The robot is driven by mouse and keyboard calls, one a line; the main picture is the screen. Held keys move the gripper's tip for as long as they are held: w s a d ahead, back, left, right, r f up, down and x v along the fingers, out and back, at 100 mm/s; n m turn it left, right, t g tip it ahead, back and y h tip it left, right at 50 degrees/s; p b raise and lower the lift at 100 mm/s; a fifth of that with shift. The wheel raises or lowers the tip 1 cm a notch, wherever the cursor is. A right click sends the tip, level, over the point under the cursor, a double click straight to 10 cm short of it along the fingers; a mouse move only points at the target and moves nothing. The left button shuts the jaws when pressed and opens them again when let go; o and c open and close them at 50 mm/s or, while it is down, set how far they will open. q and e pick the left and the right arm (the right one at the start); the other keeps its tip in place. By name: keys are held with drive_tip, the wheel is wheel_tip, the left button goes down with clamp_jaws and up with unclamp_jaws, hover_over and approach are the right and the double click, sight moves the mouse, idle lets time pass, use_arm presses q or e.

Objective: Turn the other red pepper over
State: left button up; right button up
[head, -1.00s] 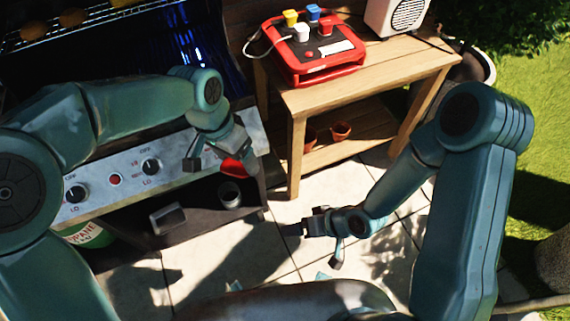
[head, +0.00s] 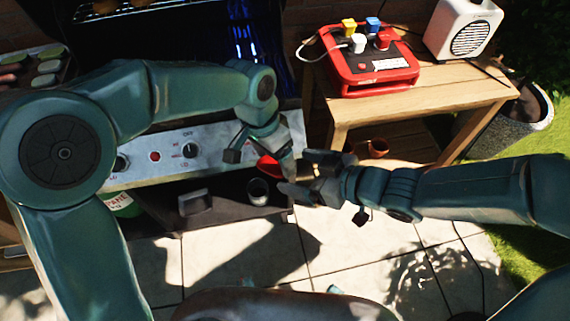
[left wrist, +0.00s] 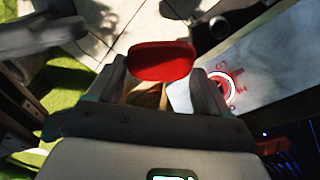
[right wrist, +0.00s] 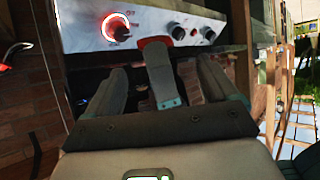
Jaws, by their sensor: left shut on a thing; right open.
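A red pepper piece (head: 269,167) is held in my left gripper (head: 260,157), in front of the grill's control panel. In the left wrist view the smooth red pepper (left wrist: 160,62) sits across the fingertips. My right gripper (head: 305,174) is open, just right of the pepper, its fingers pointing toward it. In the right wrist view a grey finger of my left gripper and a red edge of the pepper (right wrist: 154,41) show between the open right fingers (right wrist: 160,90). I cannot tell whether the right fingers touch anything. No second red pepper can be made out clearly.
The grill panel (head: 222,150) with knobs is close behind both grippers. A dark shelf below holds a cup (head: 258,191) and a metal box (head: 195,202). A wooden side table (head: 425,103) with a red box (head: 372,72) and white speaker (head: 463,30) stands right. Sliced vegetables (head: 42,67) lie far left.

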sight(273, 165)
drive_tip(key=x, duration=0.7)
drive_tip(key=c, duration=1)
use_arm(q)
drive_tip(key=o, duration=0.7)
use_arm(e)
drive_tip(key=shift+c, duration=0.2)
use_arm(q)
drive_tip(key=o, duration=0.3)
use_arm(e)
drive_tip(key=shift+s, duration=0.1)
drive_tip(key=shift+c, duration=0.6)
use_arm(q)
drive_tip(key=shift+o, duration=0.2)
drive_tip(key=shift+d+r, duration=0.1)
